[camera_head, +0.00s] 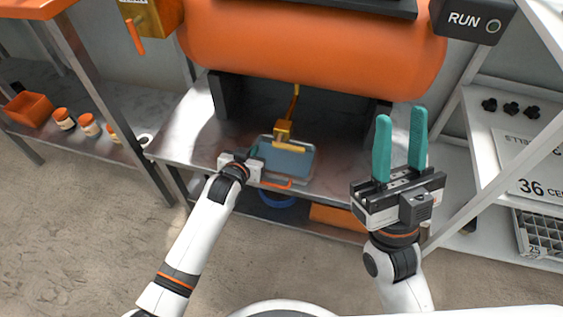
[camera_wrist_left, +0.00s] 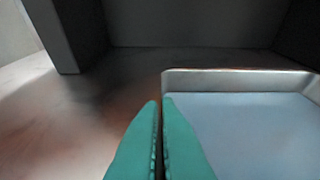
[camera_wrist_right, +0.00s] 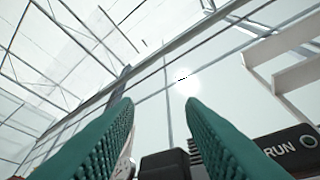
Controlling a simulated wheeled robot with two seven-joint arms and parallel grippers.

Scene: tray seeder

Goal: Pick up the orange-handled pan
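The pan (camera_head: 306,181) is a shallow metal tray with a blue-grey inside and an orange handle (camera_head: 276,184) on its near side. It is at the metal bench under the big orange drum; I cannot tell whether it touches the bench. My left gripper (camera_head: 254,152) is at the pan's left edge. In the left wrist view its teal fingers (camera_wrist_left: 160,100) are nearly together, and the left wall of the pan (camera_wrist_left: 240,73) runs into the narrow gap between them. The fingers hide part of that wall. My right gripper (camera_head: 402,115) is open, empty and pointing up, right of the pan.
The orange drum (camera_head: 310,45) overhangs the bench (camera_head: 190,130), with dark supports either side. A yellow spout (camera_head: 284,130) stands over the pan's back. An orange bin (camera_head: 28,108) and small jars are on the left shelf. A white rack (camera_head: 500,130) stands at right.

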